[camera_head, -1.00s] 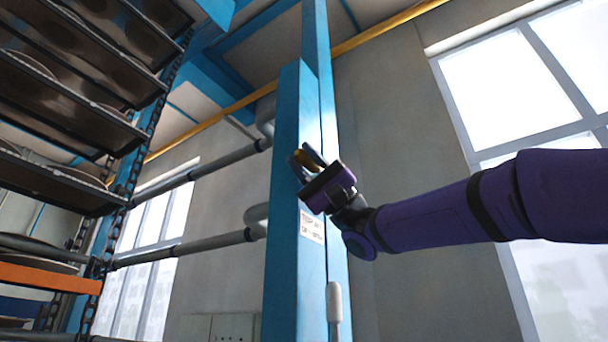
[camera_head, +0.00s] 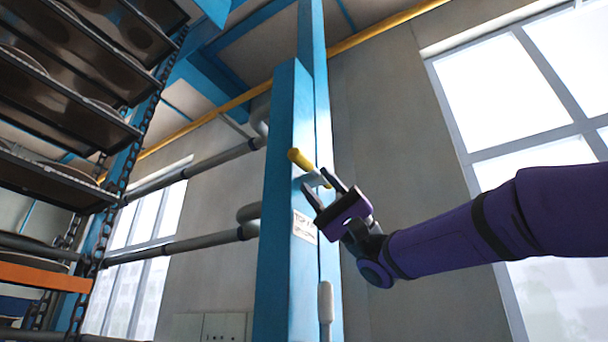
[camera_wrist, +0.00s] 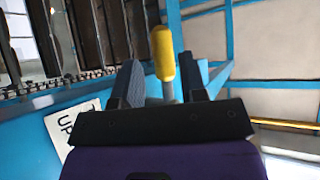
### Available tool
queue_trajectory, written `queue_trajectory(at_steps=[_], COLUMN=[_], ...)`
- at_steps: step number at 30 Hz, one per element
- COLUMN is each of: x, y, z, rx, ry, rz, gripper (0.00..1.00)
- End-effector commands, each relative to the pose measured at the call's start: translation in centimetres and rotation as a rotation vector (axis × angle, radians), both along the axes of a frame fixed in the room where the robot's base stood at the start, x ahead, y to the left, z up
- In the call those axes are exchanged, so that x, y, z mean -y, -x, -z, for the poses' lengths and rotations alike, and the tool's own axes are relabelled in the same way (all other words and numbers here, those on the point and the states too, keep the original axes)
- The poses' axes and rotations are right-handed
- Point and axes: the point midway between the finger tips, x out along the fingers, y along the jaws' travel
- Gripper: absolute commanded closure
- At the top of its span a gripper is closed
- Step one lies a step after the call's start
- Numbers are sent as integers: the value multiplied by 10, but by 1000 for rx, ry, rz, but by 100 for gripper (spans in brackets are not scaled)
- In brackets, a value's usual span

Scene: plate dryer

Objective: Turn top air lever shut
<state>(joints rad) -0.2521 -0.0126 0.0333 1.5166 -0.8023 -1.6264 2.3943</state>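The top air lever has a yellow handle (camera_head: 300,159) on a grey stem (camera_head: 318,180), mounted on the blue post (camera_head: 283,225). In the head view the handle points up and to the left. My gripper (camera_head: 324,189) is open just below and right of the handle, with its two dark fingers pointing up and left. In the wrist view the yellow handle (camera_wrist: 163,54) stands beyond the fingertips, between the fingers but nearer the right one (camera_wrist: 190,75). The fingers are not closed on it. A white label (camera_head: 305,227) sits on the post below the lever.
A second, white-grey handle (camera_head: 325,302) stands lower on the post. Grey pipes (camera_head: 190,246) run to the post from the left. A rack of trays with chains (camera_head: 75,130) fills the left side. The space right of the post, before the windows, is free apart from my arm.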

Motion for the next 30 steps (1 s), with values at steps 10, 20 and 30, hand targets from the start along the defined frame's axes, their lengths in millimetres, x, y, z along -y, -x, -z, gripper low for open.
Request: queue_trajectory(at_steps=[10, 20, 30], x=[27, 29, 29], y=[-13, -13, -14], z=[29, 31, 30], rx=[0, 1, 0], ry=[0, 1, -2], rz=[2, 0, 8], gripper=[61, 61, 61])
